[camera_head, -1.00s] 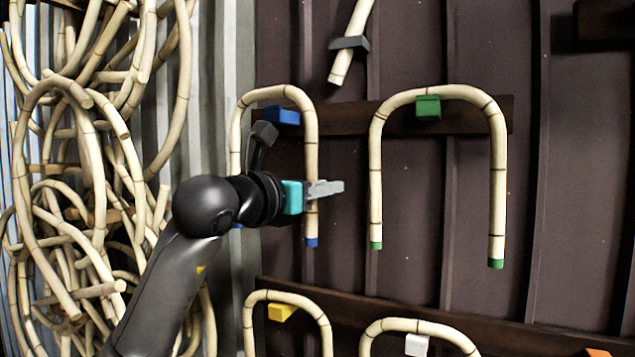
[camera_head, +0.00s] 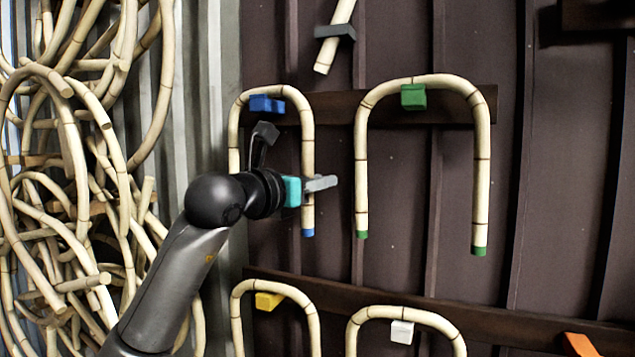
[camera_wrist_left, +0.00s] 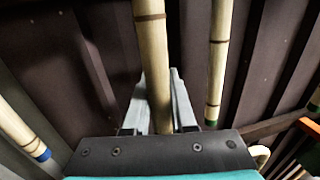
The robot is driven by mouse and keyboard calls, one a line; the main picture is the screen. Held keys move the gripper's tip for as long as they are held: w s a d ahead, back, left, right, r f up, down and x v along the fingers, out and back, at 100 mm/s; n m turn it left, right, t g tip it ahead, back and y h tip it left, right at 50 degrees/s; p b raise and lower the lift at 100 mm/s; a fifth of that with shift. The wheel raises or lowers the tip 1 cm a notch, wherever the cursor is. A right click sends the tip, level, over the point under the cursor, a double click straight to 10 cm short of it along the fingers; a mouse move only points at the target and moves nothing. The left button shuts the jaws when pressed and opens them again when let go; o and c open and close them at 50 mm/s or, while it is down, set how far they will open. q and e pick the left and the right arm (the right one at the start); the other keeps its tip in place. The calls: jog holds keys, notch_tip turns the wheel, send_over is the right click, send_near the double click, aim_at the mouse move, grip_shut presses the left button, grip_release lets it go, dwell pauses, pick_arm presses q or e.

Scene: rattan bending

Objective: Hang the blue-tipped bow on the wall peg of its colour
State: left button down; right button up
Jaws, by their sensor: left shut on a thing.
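The blue-tipped bow (camera_head: 308,140) is an upright bamboo arch with its open ends down. My left gripper (camera_head: 320,184) is shut on its right leg, above the blue tip (camera_head: 308,233). The leg also shows between the fingers in the left wrist view (camera_wrist_left: 151,50), with the other leg's blue tip at the left (camera_wrist_left: 42,155). The blue peg (camera_head: 266,103) is just under the top of the arch, between the legs. I cannot tell whether arch and peg touch. The lower left leg is hidden behind my arm. My right gripper is not in view.
A green-tipped bow (camera_head: 482,170) hangs on the green peg (camera_head: 413,97) close to the right. Below, bows hang at the yellow peg (camera_head: 268,301) and white peg (camera_head: 402,332). A tangle of rattan (camera_head: 75,190) fills the left side.

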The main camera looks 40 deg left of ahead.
pick_arm(q)
jog(key=c, duration=0.7)
grip_release()
jog(key=shift+o, duration=0.2)
jog(key=s+d+b, duration=0.1)
jog(key=s+b, duration=0.5)
jog(key=s, duration=0.9)
jog(key=shift+s+d, duration=0.15)
jog(key=shift+d, duration=0.1)
jog(key=s+d+b, duration=0.2)
jog(key=s, duration=0.6)
jog(key=shift+s+d, duration=0.3)
jog(key=shift+d, duration=0.05)
